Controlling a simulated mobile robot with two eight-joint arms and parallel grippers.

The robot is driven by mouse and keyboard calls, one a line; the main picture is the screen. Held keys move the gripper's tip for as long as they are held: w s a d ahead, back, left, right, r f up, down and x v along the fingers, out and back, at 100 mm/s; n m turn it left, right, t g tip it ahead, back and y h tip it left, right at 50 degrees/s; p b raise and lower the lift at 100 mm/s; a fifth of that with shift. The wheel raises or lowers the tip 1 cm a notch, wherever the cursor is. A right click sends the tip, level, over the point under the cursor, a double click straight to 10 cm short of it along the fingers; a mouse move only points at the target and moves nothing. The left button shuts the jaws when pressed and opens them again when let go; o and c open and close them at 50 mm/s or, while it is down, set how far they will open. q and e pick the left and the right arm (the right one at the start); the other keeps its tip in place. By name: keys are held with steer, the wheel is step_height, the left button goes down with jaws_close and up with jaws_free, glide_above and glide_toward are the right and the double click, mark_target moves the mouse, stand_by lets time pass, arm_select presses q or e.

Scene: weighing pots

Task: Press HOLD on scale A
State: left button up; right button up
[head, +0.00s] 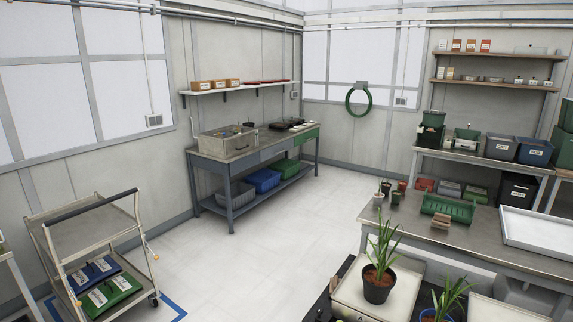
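Scale A is the pale, flat-topped scale (408,292) at the bottom right of the head view, with part of a letter A at its front, cut by the lower picture edge. A black pot (377,293) with a long-leaved green plant stands upright on it. A HOLD button cannot be made out; the scale's front is mostly out of the picture. A second pale-topped scale (492,309) is partly in view to the right. A blue pot (428,316) with a similar plant is cut off between the two. Neither of my grippers is in view.
A grey bench (480,244) behind the scales holds a green tray (447,208), small pots and a white tray (540,232). A cart (85,237) with green and blue bags stands at left. A workbench (235,160) stands along the wall. The middle floor is clear.

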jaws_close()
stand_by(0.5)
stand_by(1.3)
